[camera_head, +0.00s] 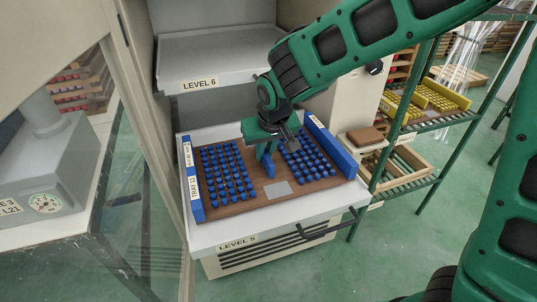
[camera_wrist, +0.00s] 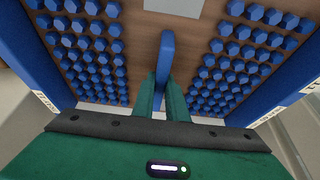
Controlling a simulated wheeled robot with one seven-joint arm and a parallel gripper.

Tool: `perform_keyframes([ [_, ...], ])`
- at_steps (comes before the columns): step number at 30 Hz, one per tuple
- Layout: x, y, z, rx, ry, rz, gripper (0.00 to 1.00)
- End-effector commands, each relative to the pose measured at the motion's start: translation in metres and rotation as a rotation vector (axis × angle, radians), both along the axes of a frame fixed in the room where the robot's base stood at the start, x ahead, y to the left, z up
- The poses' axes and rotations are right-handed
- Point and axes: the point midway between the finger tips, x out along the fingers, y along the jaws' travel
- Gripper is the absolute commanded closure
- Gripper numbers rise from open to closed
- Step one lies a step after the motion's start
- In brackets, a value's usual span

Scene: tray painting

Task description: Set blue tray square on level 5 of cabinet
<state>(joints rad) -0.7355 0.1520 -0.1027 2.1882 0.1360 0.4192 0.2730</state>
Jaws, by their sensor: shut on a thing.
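The blue tray (camera_head: 331,149) has a brown wooden base, blue end walls and rows of blue pegs on both sides of a central blue handle. It sits inside the outline of the pulled-out white level 5 shelf (camera_head: 230,234), its sides roughly parallel to the shelf's edges. I cannot tell whether its underside fully touches the shelf. My gripper (camera_head: 266,160) comes down over the tray's middle and is shut on the blue handle (camera_wrist: 167,45). In the wrist view, my gripper's green fingers (camera_wrist: 162,92) close on either side of that handle.
The level 6 shelf (camera_head: 218,52) is above and behind the tray. A dark handle bar (camera_head: 333,224) juts from level 5's front. A glass-sided frame and grey machine (camera_head: 45,165) stand left. A green rack (camera_head: 425,124) with a yellow tray (camera_head: 425,97) stands right.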

Motion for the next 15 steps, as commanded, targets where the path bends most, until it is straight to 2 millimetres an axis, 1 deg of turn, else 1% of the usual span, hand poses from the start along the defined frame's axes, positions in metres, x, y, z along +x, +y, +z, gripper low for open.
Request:
perform_keyframes([
  [1,0.0003,0.0001,-0.0059,0.0,0.0,0.0,1.0],
  [3,0.0007,0.0001,-0.0098,0.001,-0.002,-0.001,1.0],
  [14,0.001,-0.0002,-0.0125,0.002,-0.003,-0.002,1.0],
  [15,0.0002,-0.0007,-0.0133,0.001,0.0,-0.002,0.78],
])
